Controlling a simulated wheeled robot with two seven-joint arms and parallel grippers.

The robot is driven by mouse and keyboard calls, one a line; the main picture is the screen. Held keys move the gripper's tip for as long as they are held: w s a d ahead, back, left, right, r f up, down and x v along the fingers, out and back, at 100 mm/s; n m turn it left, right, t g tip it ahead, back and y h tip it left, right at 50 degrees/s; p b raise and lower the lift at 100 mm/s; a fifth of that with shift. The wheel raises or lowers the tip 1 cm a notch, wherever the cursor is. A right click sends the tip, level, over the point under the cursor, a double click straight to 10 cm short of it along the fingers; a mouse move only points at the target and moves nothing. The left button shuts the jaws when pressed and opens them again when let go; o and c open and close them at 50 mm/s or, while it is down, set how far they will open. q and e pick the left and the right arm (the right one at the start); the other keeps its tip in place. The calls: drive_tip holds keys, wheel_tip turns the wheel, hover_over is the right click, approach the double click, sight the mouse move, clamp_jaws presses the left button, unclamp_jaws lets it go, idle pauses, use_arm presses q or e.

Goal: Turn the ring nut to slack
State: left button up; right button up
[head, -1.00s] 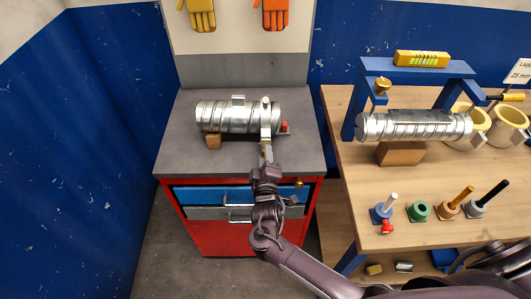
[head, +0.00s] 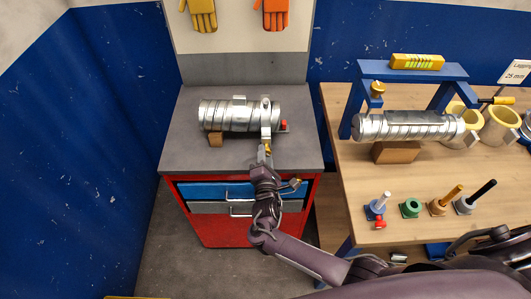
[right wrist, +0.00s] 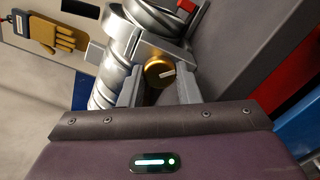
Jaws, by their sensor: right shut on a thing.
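A short silver spiral duct (head: 222,116) lies on the grey top of a red cabinet, with a metal band or clamp (head: 265,112) around its right end. A brass ring nut (right wrist: 160,71) with a pale mark line sits below the clamp in the right wrist view. It shows small in the head view (head: 267,148). My right gripper (right wrist: 160,88) reaches up from the cabinet's front, its two grey fingers one on each side of the nut, shut on it. In the head view the right gripper (head: 264,157) partly hides the nut. My left gripper is not in view.
A red piece (head: 284,125) sits beside the clamp and a wooden block (head: 216,139) is under the duct. To the right, a wooden bench (head: 350,205) carries a second duct (head: 408,126), a blue frame (head: 365,70) and several coloured holders.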

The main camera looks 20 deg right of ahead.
drive_tip(key=n+p, duration=0.1)
drive_tip(key=n, duration=0.2)
drive_tip(key=shift+n, duration=0.4)
drive_tip(key=n+p, duration=0.1)
drive_tip(key=n, duration=0.2)
drive_tip(key=shift+n, duration=0.3)
drive_tip(key=n+p, duration=0.1)
drive_tip(key=n, duration=0.5)
drive_tip(key=shift+s+d+f+p, duration=0.1)
drive_tip(key=shift+p, duration=0.25)
drive_tip(key=n, duration=0.4)
drive_tip(key=shift+d+n, duration=0.1)
drive_tip(key=shift+n, duration=0.3)
drive_tip(key=n, duration=0.5)
drive_tip(key=shift+n, duration=0.3)
drive_tip(key=o, duration=1)
